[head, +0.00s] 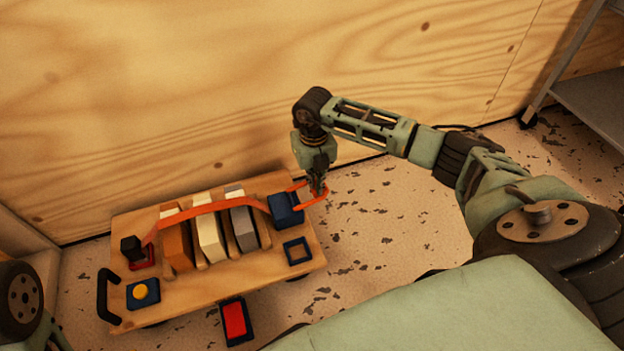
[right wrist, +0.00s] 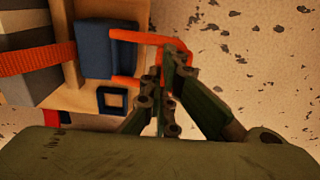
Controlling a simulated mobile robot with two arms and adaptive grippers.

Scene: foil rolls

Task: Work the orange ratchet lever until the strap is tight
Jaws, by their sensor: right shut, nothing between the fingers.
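The orange ratchet lever (head: 317,197) is a U-shaped loop that sticks out to the right from the dark blue ratchet body (head: 285,208) at the cart's right end. The orange strap (head: 215,207) arches from the ratchet over several rolls to a red anchor at the left. My right gripper (head: 318,190) is shut with nothing between its fingers, and its fingertips are at the lever's outer end. In the right wrist view the fingers (right wrist: 168,82) overlap the lever (right wrist: 150,37); I cannot tell whether they touch it. My left gripper is out of view.
The wooden cart (head: 200,290) stands on a speckled floor beside a plywood wall (head: 200,90). It carries a yellow button box (head: 143,292), a square blue frame (head: 297,251) and a black handle (head: 106,296). A red-topped blue box (head: 236,320) is at its front edge. Grey shelving (head: 595,100) stands right.

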